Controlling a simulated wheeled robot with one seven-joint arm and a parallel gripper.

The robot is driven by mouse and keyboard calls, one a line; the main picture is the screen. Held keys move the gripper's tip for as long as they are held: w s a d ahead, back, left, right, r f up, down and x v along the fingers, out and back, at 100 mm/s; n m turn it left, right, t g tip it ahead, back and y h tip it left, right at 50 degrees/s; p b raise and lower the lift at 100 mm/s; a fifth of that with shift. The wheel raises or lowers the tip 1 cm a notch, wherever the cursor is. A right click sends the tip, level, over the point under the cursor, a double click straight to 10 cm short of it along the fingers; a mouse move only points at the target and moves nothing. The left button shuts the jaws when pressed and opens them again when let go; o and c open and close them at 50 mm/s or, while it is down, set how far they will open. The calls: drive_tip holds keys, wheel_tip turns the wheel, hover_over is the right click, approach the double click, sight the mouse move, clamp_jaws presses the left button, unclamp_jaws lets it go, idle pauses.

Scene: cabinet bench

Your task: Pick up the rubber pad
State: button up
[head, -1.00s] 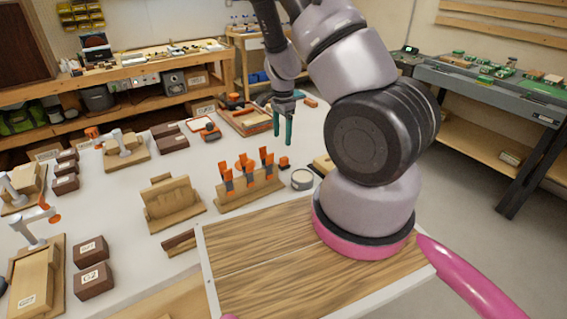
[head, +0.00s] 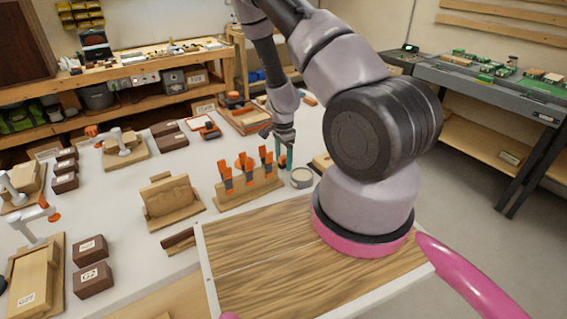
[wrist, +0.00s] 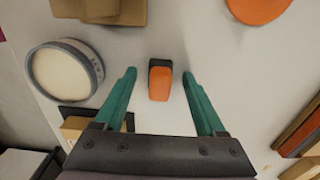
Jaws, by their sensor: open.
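A small block with an orange top and dark sides (wrist: 159,82), which I take to be the rubber pad, lies on the white bench in the wrist view. My gripper (wrist: 159,74) is open, with one green finger on each side of the block and a visible gap on both sides. Neither finger appears to touch it. In the head view my gripper (head: 286,158) points down at the bench behind the round tin, and the block is mostly hidden by the fingers there.
A round grey-rimmed tin (wrist: 65,75) stands left of the fingers in the wrist view; it also shows in the head view (head: 301,178). A wooden rack (head: 249,191) with orange-handled tools stands nearby. A wooden tray edge (wrist: 301,132) lies at the right.

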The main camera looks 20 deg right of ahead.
sight(283, 156)
clamp_jaws()
drive_tip(key=shift+r, duration=0.1)
wheel_tip(283, 156, up, 10)
drive_tip(key=shift+f, duration=0.1)
idle(0.4)
